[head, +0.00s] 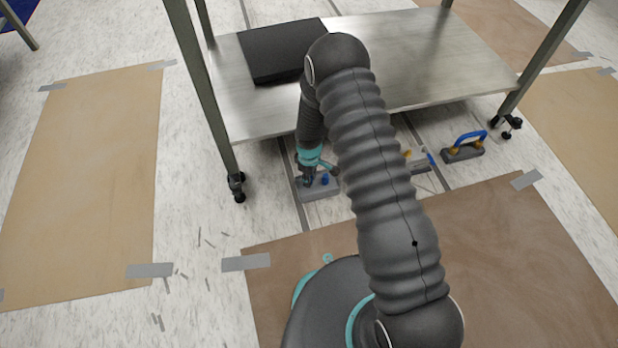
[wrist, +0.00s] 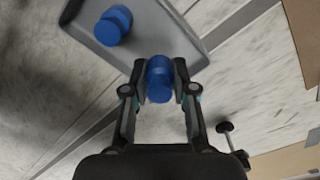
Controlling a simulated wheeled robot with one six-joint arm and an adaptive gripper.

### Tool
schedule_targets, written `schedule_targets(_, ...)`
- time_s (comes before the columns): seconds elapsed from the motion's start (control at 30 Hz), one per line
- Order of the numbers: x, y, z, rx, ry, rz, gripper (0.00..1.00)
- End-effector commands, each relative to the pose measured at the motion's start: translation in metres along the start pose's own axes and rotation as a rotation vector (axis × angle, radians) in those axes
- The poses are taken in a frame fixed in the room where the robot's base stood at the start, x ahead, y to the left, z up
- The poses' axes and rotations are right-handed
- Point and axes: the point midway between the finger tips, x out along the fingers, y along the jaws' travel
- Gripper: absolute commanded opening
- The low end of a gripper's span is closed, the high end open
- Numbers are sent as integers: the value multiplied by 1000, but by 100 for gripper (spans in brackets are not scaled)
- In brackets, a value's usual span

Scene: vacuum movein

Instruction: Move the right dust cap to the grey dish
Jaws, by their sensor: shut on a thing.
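My gripper (wrist: 160,84) is shut on a blue dust cap (wrist: 159,70), which sits between the two fingertips. The grey dish (wrist: 160,32) lies just beyond it in the wrist view, and the held cap overlaps its near edge. I cannot tell whether the cap touches the dish. A second blue dust cap (wrist: 112,26) is in the dish, to the left of the held one. In the head view my gripper (head: 312,177) is low over the grey dish (head: 316,193), under the table's front edge. A blue cap (head: 325,180) shows beside my gripper there.
A steel table (head: 430,55) with a black flat box (head: 282,50) stands over this spot. A grey block with a blue handle (head: 465,147) and a partly hidden tray (head: 420,162) lie to the right. Brown taped sheets (head: 500,255) cover parts of the floor.

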Motion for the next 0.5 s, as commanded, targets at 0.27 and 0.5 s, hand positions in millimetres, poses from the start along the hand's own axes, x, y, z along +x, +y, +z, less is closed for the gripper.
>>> schedule_targets(0.27, 7, 0, 0, 0, 0, 0, 13)
schedule_targets(0.5, 12, 0, 0, 0, 0, 0, 13)
